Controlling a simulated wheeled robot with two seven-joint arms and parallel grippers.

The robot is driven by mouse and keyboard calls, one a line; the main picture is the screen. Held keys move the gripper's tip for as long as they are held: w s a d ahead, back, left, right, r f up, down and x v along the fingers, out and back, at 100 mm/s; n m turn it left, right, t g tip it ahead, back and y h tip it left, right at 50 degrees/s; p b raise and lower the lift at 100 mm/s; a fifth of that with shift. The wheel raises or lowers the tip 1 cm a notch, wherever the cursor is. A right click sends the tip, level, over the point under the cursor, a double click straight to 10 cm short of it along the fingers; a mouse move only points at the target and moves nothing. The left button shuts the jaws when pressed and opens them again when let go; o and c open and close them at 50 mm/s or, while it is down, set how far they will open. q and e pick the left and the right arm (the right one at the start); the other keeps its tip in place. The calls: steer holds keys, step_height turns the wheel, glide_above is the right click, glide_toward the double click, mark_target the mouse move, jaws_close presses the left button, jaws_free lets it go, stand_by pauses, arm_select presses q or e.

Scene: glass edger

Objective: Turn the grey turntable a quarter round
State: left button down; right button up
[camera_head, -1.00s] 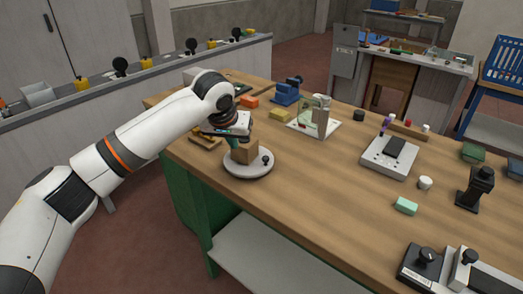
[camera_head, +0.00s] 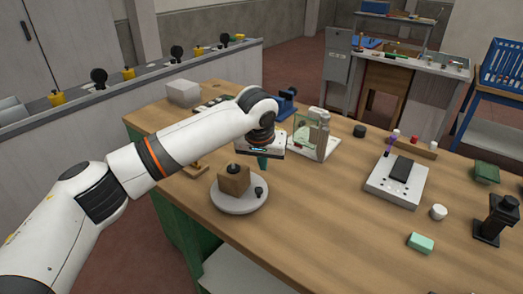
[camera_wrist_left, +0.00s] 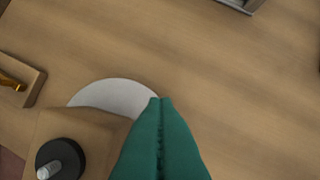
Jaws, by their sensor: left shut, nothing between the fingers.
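The grey turntable (camera_head: 240,206) is a pale round disc near the left front edge of the wooden bench. A brown block (camera_head: 232,184) with a black knob (camera_head: 234,169) on top stands on it. A small black peg (camera_head: 259,191) stands near the disc's right rim. My left gripper (camera_head: 263,164) has teal fingers, shut and empty, behind and right of the block, apart from it. In the left wrist view, the shut fingertips (camera_wrist_left: 160,100) overlap part of the disc (camera_wrist_left: 115,94), with the block (camera_wrist_left: 95,124) and knob (camera_wrist_left: 62,158) to the left. My right gripper is out of view.
Behind the gripper are a clear-screened fixture (camera_head: 313,140) and a blue device (camera_head: 286,103). A white plate with a black pad (camera_head: 398,172) stands right, with a green block (camera_head: 420,243) in front. Bench surface between turntable and plate is clear.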

mark_target(260, 179)
arm_select(q)
steer(key=x, duration=0.3)
steer(key=shift+w+f, duration=0.2)
steer(key=shift+f, duration=0.1)
steer(key=s, duration=0.2)
steer(key=s+p, duration=0.1)
steer(key=shift+a+r, duration=0.25)
steer(key=shift+a, duration=0.05)
steer(key=shift+s+a, duration=0.15)
steer(key=shift+s, duration=0.35)
steer(key=shift+f, duration=0.1)
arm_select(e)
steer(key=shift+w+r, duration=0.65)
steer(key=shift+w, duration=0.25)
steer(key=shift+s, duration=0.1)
